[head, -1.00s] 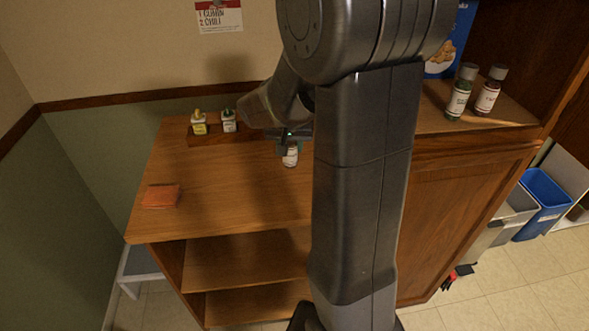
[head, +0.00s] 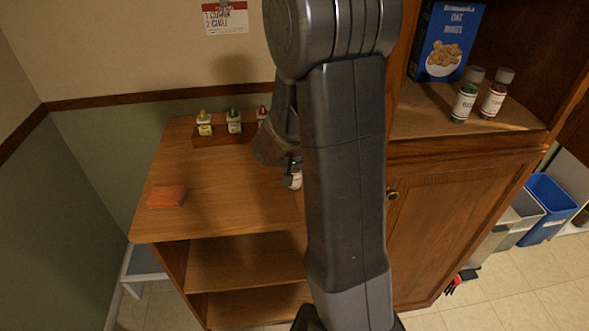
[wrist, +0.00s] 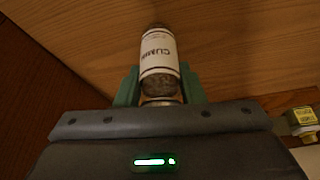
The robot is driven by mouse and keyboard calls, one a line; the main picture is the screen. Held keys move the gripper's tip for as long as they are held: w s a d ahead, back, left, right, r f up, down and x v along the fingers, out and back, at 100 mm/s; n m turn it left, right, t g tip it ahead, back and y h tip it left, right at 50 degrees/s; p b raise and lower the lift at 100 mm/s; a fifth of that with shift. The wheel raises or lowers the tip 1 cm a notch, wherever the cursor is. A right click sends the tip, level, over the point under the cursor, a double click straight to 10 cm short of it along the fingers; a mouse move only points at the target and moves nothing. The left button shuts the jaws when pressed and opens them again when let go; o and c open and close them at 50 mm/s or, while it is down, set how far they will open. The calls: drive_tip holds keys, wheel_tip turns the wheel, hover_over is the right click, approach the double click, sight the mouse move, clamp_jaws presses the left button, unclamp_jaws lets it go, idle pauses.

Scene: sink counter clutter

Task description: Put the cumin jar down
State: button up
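The cumin jar (wrist: 159,56) has a white label reading CUMIN, upside down in the wrist view, and brownish contents. My gripper (wrist: 160,78) has its green fingers pressed close on both sides of the jar. In the head view only part of the jar (head: 296,181) shows, low over the wooden counter (head: 225,195). My gripper (head: 291,164) is there too, partly hidden by my arm. I cannot tell whether the jar touches the counter.
Small bottles with yellow (head: 204,124), green (head: 234,122) and red (head: 262,113) caps stand in a wooden rack at the back. An orange sponge (head: 166,196) lies at left. Two jars (head: 464,100) and a blue box (head: 445,40) stand on the right shelf. The counter's middle is clear.

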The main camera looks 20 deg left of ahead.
drive_tip(key=o, duration=0.4)
drive_tip(key=shift+o, duration=0.2)
drive_tip(key=shift+r+p, duration=0.25)
drive_tip(key=shift+p, duration=0.1)
drive_tip(key=v, duration=1.2)
drive_tip(key=shift+b, duration=0.3)
drive_tip(key=shift+f, duration=0.1)
